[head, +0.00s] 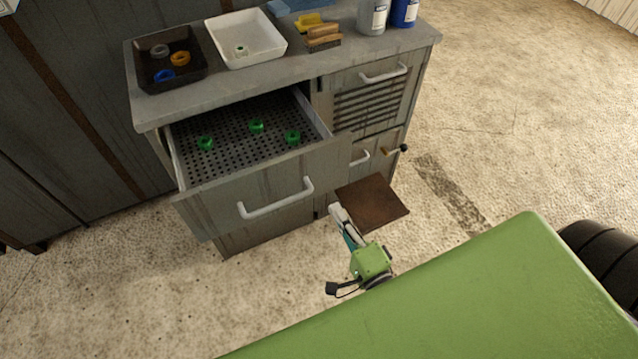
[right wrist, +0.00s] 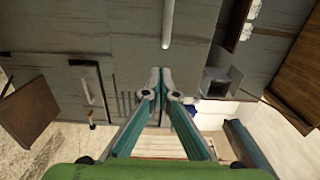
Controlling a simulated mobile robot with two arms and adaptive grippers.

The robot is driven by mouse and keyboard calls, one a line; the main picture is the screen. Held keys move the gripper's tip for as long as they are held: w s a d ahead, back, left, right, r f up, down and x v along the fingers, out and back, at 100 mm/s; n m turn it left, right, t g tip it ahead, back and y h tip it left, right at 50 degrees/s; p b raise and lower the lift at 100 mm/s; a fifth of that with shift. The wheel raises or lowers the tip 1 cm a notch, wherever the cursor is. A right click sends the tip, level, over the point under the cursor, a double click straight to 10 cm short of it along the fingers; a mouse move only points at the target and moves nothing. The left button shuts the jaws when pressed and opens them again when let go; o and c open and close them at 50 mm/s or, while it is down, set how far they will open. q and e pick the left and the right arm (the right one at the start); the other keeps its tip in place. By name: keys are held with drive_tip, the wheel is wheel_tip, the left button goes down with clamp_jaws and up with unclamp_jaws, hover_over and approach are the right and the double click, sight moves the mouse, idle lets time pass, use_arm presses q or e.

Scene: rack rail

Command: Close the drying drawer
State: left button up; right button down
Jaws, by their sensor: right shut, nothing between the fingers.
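The drying drawer (head: 255,205) stands pulled out of the grey cabinet on the left side of the head view. Its perforated floor (head: 235,150) holds three green rings (head: 257,126). A white bar handle (head: 277,200) crosses its front; a pale bar, likely this handle, shows at the top of the right wrist view (right wrist: 168,25). My right gripper (head: 336,210) is shut and empty, to the right of the handle and apart from it. In the right wrist view its fingertips (right wrist: 161,74) meet in front of grey panels. My left gripper is not in view.
A brown panel (head: 372,203) juts out just right of my right gripper. A louvred front (head: 372,103) and a dark knob (head: 403,148) are right of the drawer. The countertop holds a black tray (head: 143,73), a white tray (head: 246,39), brushes and bottles (head: 371,16).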

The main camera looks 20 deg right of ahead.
sight(315, 176)
drive_tip(key=w+p, duration=0.1)
drive_tip(key=w, duration=0.7)
drive_tip(key=shift+w+a, duration=0.1)
drive_tip(key=shift+a, duration=0.05)
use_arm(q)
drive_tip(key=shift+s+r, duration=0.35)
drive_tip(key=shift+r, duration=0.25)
use_arm(e)
drive_tip(key=shift+w, duration=0.65)
